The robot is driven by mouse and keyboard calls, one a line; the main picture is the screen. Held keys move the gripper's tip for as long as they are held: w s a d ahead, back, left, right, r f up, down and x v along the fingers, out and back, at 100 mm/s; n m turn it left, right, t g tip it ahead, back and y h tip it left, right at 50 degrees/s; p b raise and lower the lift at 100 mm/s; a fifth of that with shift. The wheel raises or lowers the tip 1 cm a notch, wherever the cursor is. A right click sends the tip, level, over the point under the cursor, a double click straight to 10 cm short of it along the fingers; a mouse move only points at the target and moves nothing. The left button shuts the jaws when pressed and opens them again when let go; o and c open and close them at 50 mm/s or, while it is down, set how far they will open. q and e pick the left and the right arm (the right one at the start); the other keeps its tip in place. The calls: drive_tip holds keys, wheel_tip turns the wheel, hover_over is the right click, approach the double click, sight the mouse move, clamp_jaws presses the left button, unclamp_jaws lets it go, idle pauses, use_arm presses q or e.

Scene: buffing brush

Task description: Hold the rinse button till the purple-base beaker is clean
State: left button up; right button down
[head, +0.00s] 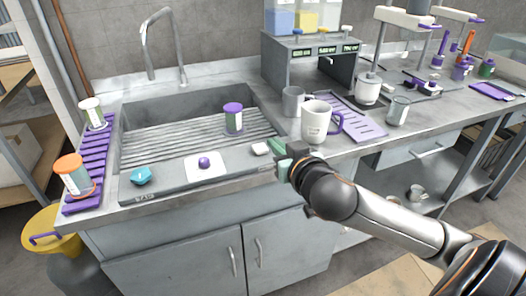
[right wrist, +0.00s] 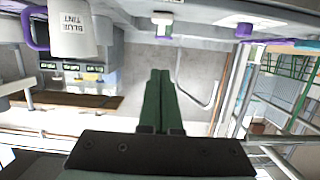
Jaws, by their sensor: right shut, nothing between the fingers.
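The purple-base beaker (head: 233,118) stands in the sink basin (head: 150,148), upside down with its purple base on top. A pale label shows on its side; I cannot tell how clean it is. A round purple button (head: 204,162) on a white plate sits on the sink's front ledge; it looks like the rinse button. My right gripper (head: 277,149) is over the ledge's right end, apart from the button and to its right. Its green fingers are shut and empty in the right wrist view (right wrist: 158,95). My left gripper is out of view.
A teal object (head: 141,176) sits on the ledge's left. A purple rack (head: 92,165) holds an orange-base beaker (head: 73,175) and a white-base one (head: 92,113).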

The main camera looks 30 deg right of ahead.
drive_tip(key=w+b, duration=0.1)
drive_tip(key=b, duration=0.1)
drive_tip(key=p, duration=0.1)
hover_over(263, 157)
drive_tip(key=shift+s+a+f, duration=0.1)
drive_tip(key=shift+s+f, duration=0.1)
drive_tip(key=shift+f, duration=0.25)
drive_tip(key=shift+s+a+f, duration=0.1)
drive_tip(key=shift+s+f, duration=0.1)
drive_tip(key=shift+f, duration=0.25)
drive_tip(key=f, duration=0.3)
drive_tip(key=shift+w+d+f+b, duration=0.15)
drive_tip(key=shift+w+b, duration=0.2)
drive_tip(key=shift+b, duration=0.05)
drive_tip(key=shift+f, duration=0.5)
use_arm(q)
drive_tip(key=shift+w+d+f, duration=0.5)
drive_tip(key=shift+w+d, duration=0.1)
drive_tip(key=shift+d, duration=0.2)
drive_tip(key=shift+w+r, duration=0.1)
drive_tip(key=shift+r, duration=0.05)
